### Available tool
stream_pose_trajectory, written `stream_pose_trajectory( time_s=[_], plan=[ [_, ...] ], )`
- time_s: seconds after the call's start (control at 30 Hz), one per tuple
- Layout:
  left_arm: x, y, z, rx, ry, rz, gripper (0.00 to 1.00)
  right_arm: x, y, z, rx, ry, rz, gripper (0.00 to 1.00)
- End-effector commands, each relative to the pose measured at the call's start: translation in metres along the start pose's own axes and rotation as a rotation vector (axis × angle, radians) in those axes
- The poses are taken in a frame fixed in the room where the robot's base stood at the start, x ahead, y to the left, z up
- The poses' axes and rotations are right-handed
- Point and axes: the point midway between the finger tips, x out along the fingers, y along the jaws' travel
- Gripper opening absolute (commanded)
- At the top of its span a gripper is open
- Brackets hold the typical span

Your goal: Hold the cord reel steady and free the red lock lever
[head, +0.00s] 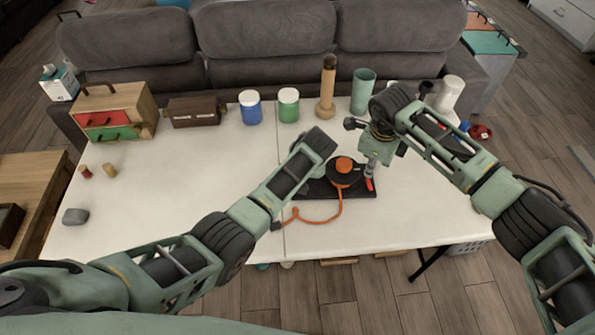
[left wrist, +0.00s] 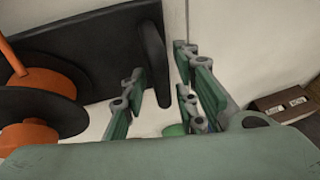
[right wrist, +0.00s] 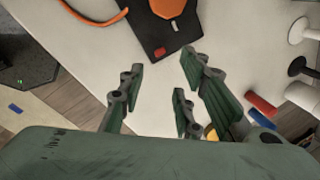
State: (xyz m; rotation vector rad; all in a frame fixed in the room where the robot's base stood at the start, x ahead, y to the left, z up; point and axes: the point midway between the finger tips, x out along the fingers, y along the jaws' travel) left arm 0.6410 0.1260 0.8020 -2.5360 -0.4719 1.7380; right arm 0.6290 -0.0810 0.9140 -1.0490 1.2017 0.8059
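The cord reel (head: 345,172), black with an orange hub, sits on a black base plate (head: 310,188) near the table's middle. Its orange cord (head: 325,221) loops onto the tabletop. The red lock lever (head: 369,184) is at the plate's right end; it also shows in the right wrist view (right wrist: 188,51). My left gripper (left wrist: 160,65) is open beside the reel, with a dark upright part of the base between its fingers. The head view hides its fingers. My right gripper (right wrist: 161,66) is open and empty, above the table close to the lever end.
A small drawer chest (head: 143,108), brown box (head: 195,111), blue jar (head: 250,107), green jar (head: 288,105), wooden mill (head: 326,88) and green cup (head: 362,92) line the back edge. White and dark items stand at the back right. The table's left half (head: 175,190) is mostly clear.

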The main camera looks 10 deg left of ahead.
Motion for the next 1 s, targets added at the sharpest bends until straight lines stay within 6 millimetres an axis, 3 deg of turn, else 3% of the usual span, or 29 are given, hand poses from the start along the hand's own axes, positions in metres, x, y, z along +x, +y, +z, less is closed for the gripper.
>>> stream_pose_trajectory(
  time_s=[0.27,0.63,0.87,1.0],
  plan=[
    [0.0,0.0,0.0,0.0,0.0,0.0,0.0,0.0,0.0,0.0,0.0,0.0,0.0,0.31],
    [0.0,0.0,0.001,0.001,-0.001,0.0,0.0,0.0,0.0,0.0,0.0,0.0,0.0,0.31],
    [0.0,0.001,0.001,0.001,-0.001,0.001,0.0,0.003,0.005,0.001,0.002,-0.01,0.018,0.11],
    [0.0,0.001,0.001,0.001,-0.001,0.001,0.0,0.02,0.043,0.012,0.019,-0.098,0.163,0.0]
  ],
)
